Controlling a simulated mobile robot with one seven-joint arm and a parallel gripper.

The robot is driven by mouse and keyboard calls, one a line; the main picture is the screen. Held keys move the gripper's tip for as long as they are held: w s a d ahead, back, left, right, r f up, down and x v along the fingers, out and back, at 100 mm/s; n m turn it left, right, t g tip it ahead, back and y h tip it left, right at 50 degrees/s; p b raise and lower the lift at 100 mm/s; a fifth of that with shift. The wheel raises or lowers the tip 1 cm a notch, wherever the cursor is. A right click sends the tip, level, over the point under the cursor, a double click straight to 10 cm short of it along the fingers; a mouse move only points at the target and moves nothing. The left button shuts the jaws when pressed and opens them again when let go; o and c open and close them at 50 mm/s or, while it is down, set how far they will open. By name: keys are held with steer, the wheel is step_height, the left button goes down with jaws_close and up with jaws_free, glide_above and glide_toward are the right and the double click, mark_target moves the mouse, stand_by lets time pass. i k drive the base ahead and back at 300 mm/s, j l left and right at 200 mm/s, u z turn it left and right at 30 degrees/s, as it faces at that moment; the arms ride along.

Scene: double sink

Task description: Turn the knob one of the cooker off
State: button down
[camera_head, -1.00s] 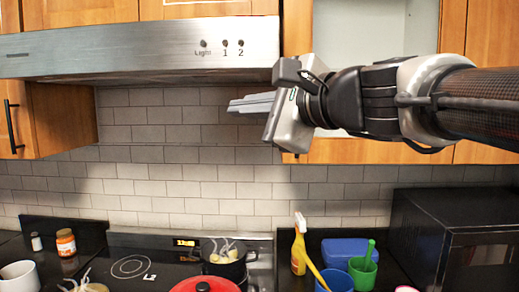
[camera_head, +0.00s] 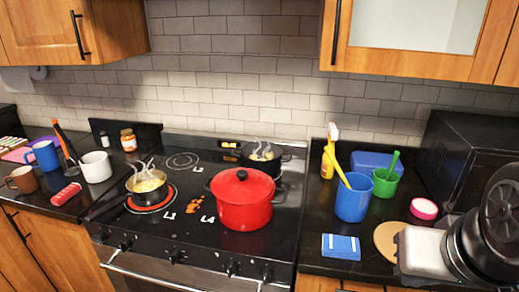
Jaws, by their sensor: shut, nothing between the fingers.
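The cooker (camera_head: 185,232) has a black glass top and a row of dark knobs along its front edge. Knobs show at the left (camera_head: 124,246), centre left (camera_head: 174,256), centre right (camera_head: 231,267) and right (camera_head: 266,273). I cannot read which one is knob one or how each is turned. The front left burner glows red under a steaming pan (camera_head: 147,183). My gripper (camera_head: 404,250) is at the lower right, above the counter, well right of the knobs. It is shut and empty; its fingers are barely visible.
A red lidded pot (camera_head: 244,203) and a steaming dark pot (camera_head: 262,160) stand on the cooker. The front pan's handle (camera_head: 104,205) points left. A blue sponge (camera_head: 341,247), blue cup (camera_head: 354,200) and green cup (camera_head: 384,183) occupy the right counter.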

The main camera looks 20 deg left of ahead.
mark_target(99, 238)
steer(key=k+l+u, duration=0.1)
steer(key=u, duration=2)
steer(key=i+j+u, duration=0.1)
steer(key=i+j, duration=0.15)
steer(key=i, duration=0.2)
steer(key=i+j+u, duration=0.15)
steer(key=i, duration=0.3)
steer(key=i+j+u, duration=0.1)
steer(key=i+j, duration=0.2)
steer(key=i, duration=0.15)
